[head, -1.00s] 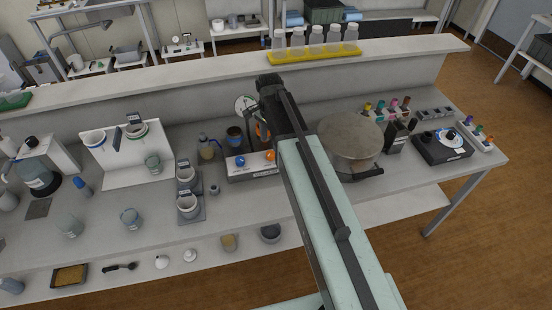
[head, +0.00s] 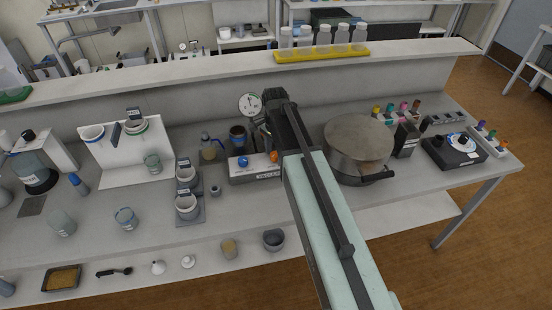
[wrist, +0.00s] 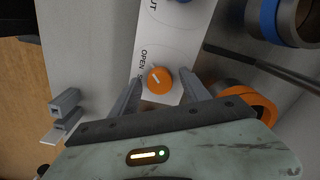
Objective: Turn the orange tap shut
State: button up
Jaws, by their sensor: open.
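The orange tap (head: 273,157) is a round knob with a pale pointer line, at the right end of the white panel (head: 254,176). In the wrist view the orange tap (wrist: 160,80) lies between the two fingers of my gripper (wrist: 160,76), with a gap on each side. My gripper is open and holds nothing. The wrist view shows the word OPEN beside the orange tap and a partly cut-off label ending in UT farther up. The blue tap (head: 243,162) is at the panel's left; only its edge shows in the wrist view. My arm hides the gripper in the head view.
A dial gauge (head: 250,104) and a dark-topped bottle (head: 237,137) stand behind the panel. A large round lidded vessel (head: 358,145) is close on the right of my arm. Bench space in front of the panel is mostly clear.

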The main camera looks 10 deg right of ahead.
jog(key=shift+r, duration=0.1)
grip_shut()
jog(key=shift+n, duration=0.4)
jog(key=n, duration=0.3)
jog(key=shift+n, duration=0.3)
jog(key=n, duration=0.4)
jog(key=shift+n, duration=0.3)
jog(key=n, duration=0.4)
jog(key=shift+n, duration=2.5)
